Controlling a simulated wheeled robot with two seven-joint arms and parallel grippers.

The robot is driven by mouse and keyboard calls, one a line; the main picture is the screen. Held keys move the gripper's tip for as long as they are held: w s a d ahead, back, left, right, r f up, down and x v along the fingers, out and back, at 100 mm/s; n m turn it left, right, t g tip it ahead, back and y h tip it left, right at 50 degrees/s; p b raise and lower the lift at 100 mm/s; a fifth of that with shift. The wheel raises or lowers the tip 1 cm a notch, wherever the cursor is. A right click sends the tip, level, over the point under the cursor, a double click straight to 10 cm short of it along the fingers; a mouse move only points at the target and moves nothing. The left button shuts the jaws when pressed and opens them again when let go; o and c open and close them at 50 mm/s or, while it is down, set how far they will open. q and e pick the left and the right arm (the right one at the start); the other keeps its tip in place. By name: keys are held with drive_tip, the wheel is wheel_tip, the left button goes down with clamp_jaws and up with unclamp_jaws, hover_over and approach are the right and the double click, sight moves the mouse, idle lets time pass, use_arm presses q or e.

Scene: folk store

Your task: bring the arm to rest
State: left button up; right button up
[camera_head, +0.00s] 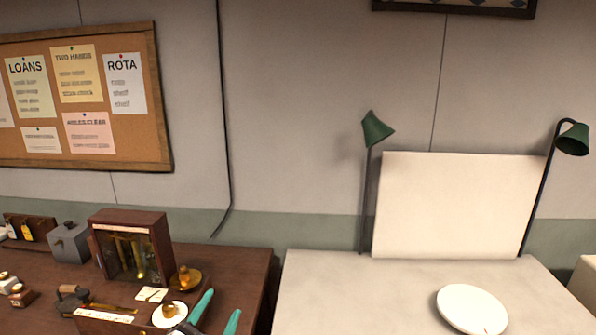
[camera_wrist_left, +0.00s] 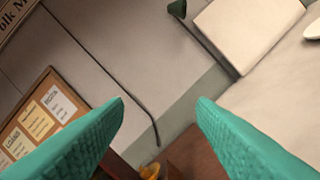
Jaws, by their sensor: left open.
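My left gripper (camera_head: 214,314) shows at the bottom of the head view, with its two teal fingers apart and nothing visible between them. It is in front of the right end of the dark wooden table (camera_head: 240,262). In the left wrist view the same open fingers (camera_wrist_left: 160,112) frame the wall and the gap between the two tables, and the view is tilted. My right gripper is not in either view.
On the dark table stand a wooden glass-fronted case (camera_head: 132,247), a grey box (camera_head: 69,242), a brass item (camera_head: 186,278) and a small white dish (camera_head: 170,314). A pale table (camera_head: 350,290) holds a white plate (camera_head: 471,309), a white panel (camera_head: 452,205) and green lamps (camera_head: 376,130).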

use_arm(q)
drive_tip(key=s+a+f+n+g+y, duration=0.25)
drive_tip(key=s+f+n+g, duration=0.2)
drive_tip(key=f, duration=0.25)
drive_tip(key=s+a+f+n+g+y, duration=0.2)
drive_tip(key=s+a+f+n+g, duration=0.1)
drive_tip(key=s+f, duration=0.4)
drive_tip(key=s+f+n+g, duration=0.1)
drive_tip(key=s+f+g, duration=0.35)
drive_tip(key=s, duration=0.35)
drive_tip(key=s+f+n+g, duration=0.1)
drive_tip(key=s+f+g, duration=0.35)
drive_tip(key=s, duration=0.25)
drive_tip(key=s+d+f+b+x, duration=0.1)
drive_tip(key=s+b+x, duration=0.2)
drive_tip(key=x, duration=1.2)
drive_tip(key=s+b+x, duration=0.2)
drive_tip(key=s+x, duration=0.1)
drive_tip(key=x, duration=1.1)
drive_tip(key=s+a+f+b, duration=0.1)
drive_tip(key=s+f+b, duration=0.1)
drive_tip(key=s+f, duration=0.6)
drive_tip(key=s+a+f+g+b, duration=0.1)
drive_tip(key=s+a+f+b, duration=0.1)
drive_tip(key=s+f, duration=0.7)
wheel_tip(320, 180, down, 6)
drive_tip(key=shift+s+a+r+b, duration=0.25)
drive_tip(key=shift+s+b, duration=0.1)
drive_tip(key=shift+b, duration=0.15)
drive_tip(key=shift+m+g+h, duration=0.25)
